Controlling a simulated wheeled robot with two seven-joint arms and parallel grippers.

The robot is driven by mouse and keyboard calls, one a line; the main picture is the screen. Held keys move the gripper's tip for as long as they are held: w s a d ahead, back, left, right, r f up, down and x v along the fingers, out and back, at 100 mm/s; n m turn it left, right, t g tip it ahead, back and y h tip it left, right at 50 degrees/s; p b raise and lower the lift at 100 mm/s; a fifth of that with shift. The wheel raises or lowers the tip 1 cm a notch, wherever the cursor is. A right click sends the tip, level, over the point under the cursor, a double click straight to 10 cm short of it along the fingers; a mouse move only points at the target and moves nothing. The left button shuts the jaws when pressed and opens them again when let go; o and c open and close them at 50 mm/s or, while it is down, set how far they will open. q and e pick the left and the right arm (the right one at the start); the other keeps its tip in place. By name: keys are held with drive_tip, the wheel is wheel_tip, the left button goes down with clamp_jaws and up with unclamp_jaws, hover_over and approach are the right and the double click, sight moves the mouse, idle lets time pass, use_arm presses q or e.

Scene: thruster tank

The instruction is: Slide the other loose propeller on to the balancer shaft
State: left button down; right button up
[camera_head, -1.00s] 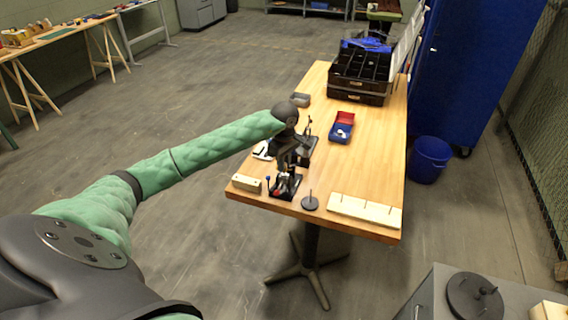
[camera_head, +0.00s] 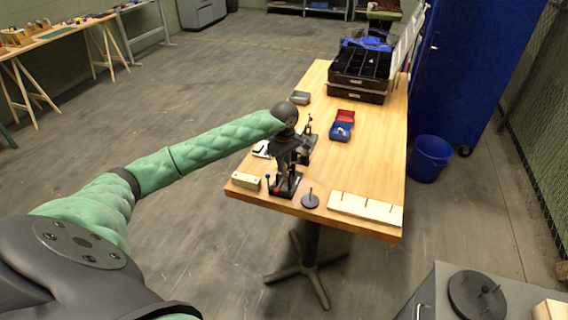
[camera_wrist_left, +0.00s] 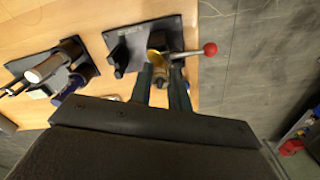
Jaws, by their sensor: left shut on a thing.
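In the head view my left gripper (camera_head: 286,172) points down over a small black stand (camera_head: 291,190) near the table's front edge. In the left wrist view the fingers (camera_wrist_left: 160,88) are shut on a small brass-coloured piece (camera_wrist_left: 160,76), which looks like the propeller; its outline is mostly hidden. The piece is close to the stand's black base (camera_wrist_left: 130,45) and its red-knobbed rod (camera_wrist_left: 210,49). A second brass-coloured part (camera_wrist_left: 157,42) shows at the stand. I cannot tell whether the held piece is around the shaft. My right gripper is not in view.
A black fixture with a light cylinder (camera_wrist_left: 45,70) stands beside the stand. A wooden block (camera_head: 246,181), a dark disc with a pin (camera_head: 310,201) and a pale pegged board (camera_head: 365,208) line the front edge.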

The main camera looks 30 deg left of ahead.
use_arm(q)
drive_tip(key=shift+f, duration=0.1)
drive_tip(key=c, duration=1.2)
unclamp_jaws()
drive_tip(key=shift+c, duration=0.2)
wheel_tip(320, 180, up, 7)
drive_tip(key=shift+r+p, duration=0.1)
drive_tip(key=shift+p, duration=0.65)
wheel_tip(320, 180, up, 5)
drive_tip(key=shift+f, duration=0.2)
